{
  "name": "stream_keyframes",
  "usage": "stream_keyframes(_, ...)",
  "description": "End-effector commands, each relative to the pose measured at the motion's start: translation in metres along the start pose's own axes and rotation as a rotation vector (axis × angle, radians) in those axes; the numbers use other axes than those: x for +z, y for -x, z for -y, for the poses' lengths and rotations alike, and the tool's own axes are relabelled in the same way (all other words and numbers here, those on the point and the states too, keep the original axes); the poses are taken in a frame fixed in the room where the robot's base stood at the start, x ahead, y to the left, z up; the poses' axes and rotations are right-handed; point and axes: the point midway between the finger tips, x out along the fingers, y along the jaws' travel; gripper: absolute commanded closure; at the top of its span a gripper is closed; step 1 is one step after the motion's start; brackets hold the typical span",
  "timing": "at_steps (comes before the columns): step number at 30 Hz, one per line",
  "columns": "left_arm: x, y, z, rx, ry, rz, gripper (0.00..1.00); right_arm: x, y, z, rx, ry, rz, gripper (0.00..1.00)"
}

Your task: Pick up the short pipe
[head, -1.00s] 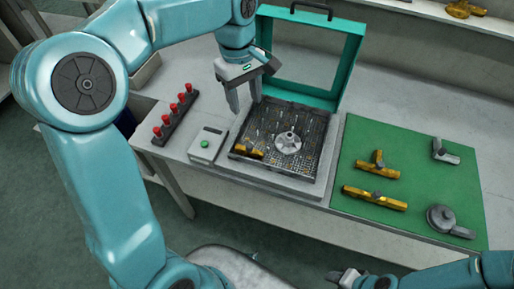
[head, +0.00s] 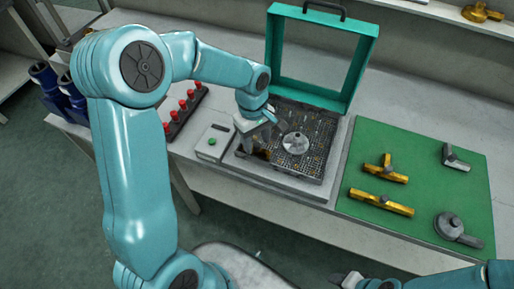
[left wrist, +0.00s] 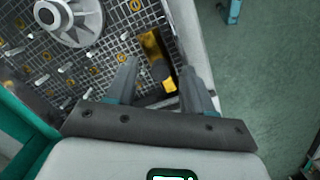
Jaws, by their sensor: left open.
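A short brass pipe piece (head: 263,155) lies in the front left part of the dark mesh tray (head: 318,172). My left gripper (head: 257,143) is over that piece, pointing down. In the left wrist view its open fingers (left wrist: 160,68) stand on either side of the piece, with gaps between. I cannot tell how far above the tray the fingertips are. My right gripper (head: 347,279) is at the bottom edge, partly cut off, and its jaws are unclear.
A grey flanged part (head: 295,144) stands in the tray, before an upright teal lid frame (head: 364,62). A grey box with a green button (head: 212,142) and red-topped pegs (head: 183,104) stand left. A green mat (head: 400,150) holds brass and grey fittings.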

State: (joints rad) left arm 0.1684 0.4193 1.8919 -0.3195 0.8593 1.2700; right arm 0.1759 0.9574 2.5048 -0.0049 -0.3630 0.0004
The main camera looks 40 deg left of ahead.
Motion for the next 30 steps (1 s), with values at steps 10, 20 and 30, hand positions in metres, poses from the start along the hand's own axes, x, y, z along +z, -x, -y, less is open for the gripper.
stream_keyframes(10,0.0,-0.004,0.0,0.002,0.0,-0.001,0.71,0.0,0.0,0.0,0.0,0.0,0.0,0.57)
stream_keyframes(20,0.0,-0.004,0.0,0.002,0.0,-0.001,1.0,0.0,0.0,0.0,0.0,0.0,0.0,0.57)
stream_keyframes(30,0.003,0.023,-0.001,0.006,-0.001,-0.003,1.0,0.0,0.0,0.0,0.0,0.0,0.0,0.57)
